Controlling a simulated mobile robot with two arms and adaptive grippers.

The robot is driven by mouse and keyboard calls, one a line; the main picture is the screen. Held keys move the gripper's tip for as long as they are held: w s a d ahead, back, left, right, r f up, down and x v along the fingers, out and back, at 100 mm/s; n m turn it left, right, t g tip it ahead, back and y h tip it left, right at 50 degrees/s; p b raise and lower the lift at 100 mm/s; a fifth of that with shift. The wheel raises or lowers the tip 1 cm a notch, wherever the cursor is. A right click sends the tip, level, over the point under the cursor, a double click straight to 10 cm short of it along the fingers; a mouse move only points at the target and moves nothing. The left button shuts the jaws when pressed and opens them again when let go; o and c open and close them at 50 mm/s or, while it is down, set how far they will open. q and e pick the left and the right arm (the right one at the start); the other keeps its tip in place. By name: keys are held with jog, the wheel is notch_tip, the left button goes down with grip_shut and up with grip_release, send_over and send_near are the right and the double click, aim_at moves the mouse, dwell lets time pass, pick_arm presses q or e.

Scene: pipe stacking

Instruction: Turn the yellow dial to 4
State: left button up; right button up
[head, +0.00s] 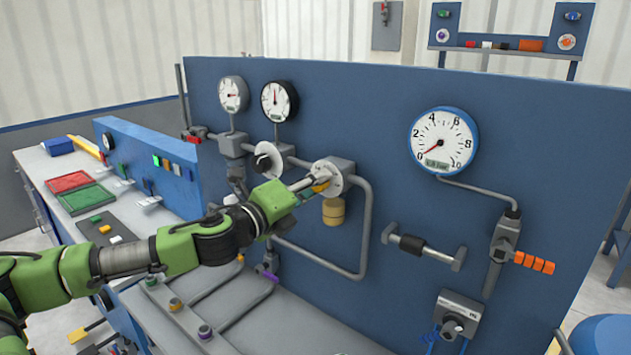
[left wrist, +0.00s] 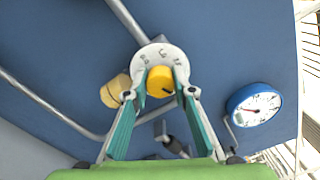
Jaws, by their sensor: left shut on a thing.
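The yellow dial (head: 321,187) sits in front of a round white scale plate (head: 333,171) on the pipework of the blue panel. In the left wrist view the yellow dial (left wrist: 160,82) shows a dark pointer mark at its lower right, and the white scale plate (left wrist: 158,54) carries dark numbers too small to read surely. My left gripper (head: 313,183) is shut on the yellow dial, with one finger on each side in the left wrist view (left wrist: 160,93). The fingers hide part of the plate. My right gripper is not in view.
A yellow cylinder (head: 333,211) hangs just below the dial. A black-knobbed valve (head: 267,160) is to its left, and a grey pipe loop (head: 367,225) runs right and below. A blue-rimmed gauge (head: 443,140) is at right, its needle near 0. Orange-handled valve (head: 534,262) stands lower right.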

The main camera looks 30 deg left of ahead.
pick_arm(q)
jog(key=m+p, duration=0.1)
jog(key=m, duration=0.2)
jog(key=shift+m, duration=0.3)
jog(key=shift+f+m+p, duration=0.15)
jog(key=shift+m+p, duration=0.75)
jog(key=shift+m, duration=0.7)
jog(key=o, duration=1.1)
jog(key=shift+s, duration=0.1)
jog(key=s, duration=1.1)
jog(key=shift+s+a, duration=0.4)
jog(key=shift+a, duration=0.05)
